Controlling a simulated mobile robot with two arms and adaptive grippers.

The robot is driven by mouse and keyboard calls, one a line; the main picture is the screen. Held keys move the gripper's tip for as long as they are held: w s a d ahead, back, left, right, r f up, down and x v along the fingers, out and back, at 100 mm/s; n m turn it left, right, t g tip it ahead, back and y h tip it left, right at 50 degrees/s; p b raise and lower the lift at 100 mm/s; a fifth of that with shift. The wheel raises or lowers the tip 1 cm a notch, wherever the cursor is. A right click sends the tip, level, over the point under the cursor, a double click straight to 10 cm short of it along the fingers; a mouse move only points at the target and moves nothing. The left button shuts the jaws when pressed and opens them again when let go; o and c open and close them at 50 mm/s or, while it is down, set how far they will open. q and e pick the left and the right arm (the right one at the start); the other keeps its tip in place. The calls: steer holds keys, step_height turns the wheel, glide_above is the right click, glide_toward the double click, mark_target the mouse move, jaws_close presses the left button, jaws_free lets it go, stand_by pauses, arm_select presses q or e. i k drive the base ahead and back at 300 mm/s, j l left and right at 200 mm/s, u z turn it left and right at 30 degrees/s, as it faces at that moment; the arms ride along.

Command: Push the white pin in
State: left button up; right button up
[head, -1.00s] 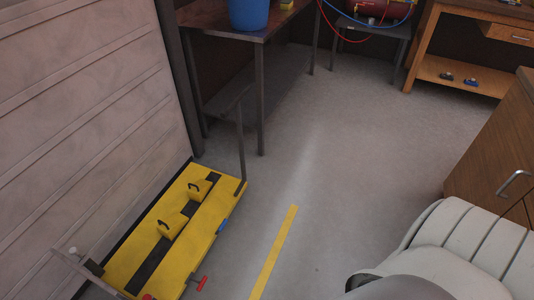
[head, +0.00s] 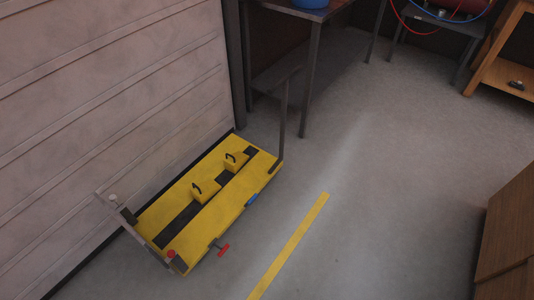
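A yellow motorcycle lift (head: 218,215) with a dark strip and two yellow blocks lies low on the floor along the left wall. At its near left end a small white knob (head: 113,198) tops a grey bar; I cannot tell if it is the white pin or how far in it sits. A red knob (head: 171,254) is at the near end, a red handle (head: 223,249) at the near right corner, and a blue piece (head: 252,200) on the right side. Neither of my grippers is in view.
A yellow floor line (head: 290,246) runs right of the lift, with open grey floor around it. A dark metal table (head: 310,62) stands behind. A wooden cabinet (head: 507,235) is at the right edge. A pale panelled wall (head: 105,95) borders the left.

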mark_target(112, 198)
steer(key=u, duration=1.45)
